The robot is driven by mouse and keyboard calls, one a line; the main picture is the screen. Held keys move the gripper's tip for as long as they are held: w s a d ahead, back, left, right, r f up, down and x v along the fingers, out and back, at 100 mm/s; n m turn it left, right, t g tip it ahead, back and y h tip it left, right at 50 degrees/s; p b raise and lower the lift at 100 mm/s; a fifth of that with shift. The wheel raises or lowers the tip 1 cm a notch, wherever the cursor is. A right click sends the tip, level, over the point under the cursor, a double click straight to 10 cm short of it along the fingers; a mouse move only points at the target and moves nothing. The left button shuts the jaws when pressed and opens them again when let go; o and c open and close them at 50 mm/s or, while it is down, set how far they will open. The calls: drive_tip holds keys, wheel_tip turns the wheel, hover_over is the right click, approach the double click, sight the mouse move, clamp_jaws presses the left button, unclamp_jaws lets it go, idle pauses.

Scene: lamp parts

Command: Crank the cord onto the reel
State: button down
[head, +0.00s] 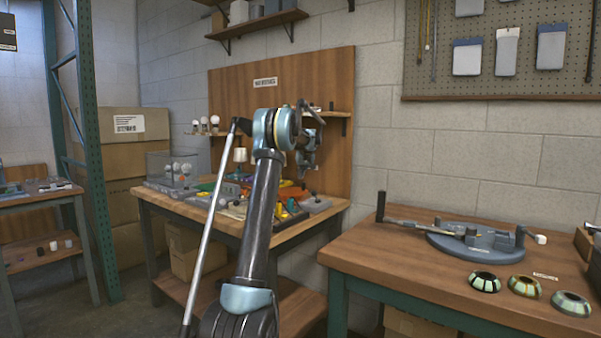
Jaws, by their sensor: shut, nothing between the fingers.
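On the right wooden bench sits a grey device with a round blue-grey base (480,250). A long arm with an upright black handle (381,206) reaches out from its left side, like a crank. A small white block (541,239) is at its right end. I cannot make out the cord or how it lies on the reel at this size. My gripper (309,158) is shut and empty. It is raised in front of the brown backboard, left of the device and well apart from the crank handle.
Three ring-shaped parts, one of them dark (485,282), lie in front of the device on the right bench (400,268). The middle bench (160,201) is crowded with lamp parts. A green metal post (93,150) and stacked cardboard boxes (118,170) stand at left.

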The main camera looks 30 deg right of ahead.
drive_tip(key=shift+x, duration=1.1)
drive_tip(key=shift+s+a+r, duration=0.1)
drive_tip(key=shift+s+a, duration=0.05)
drive_tip(key=shift+s, duration=0.35)
drive_tip(key=shift+s+a+r, duration=0.1)
drive_tip(key=shift+s+a, duration=0.05)
drive_tip(key=shift+s, duration=0.35)
drive_tip(key=shift+s+a+f, duration=0.1)
drive_tip(key=shift+s+a, duration=0.05)
drive_tip(key=shift+s, duration=0.35)
drive_tip(key=shift+s+a, duration=0.15)
drive_tip(key=shift+s, duration=0.35)
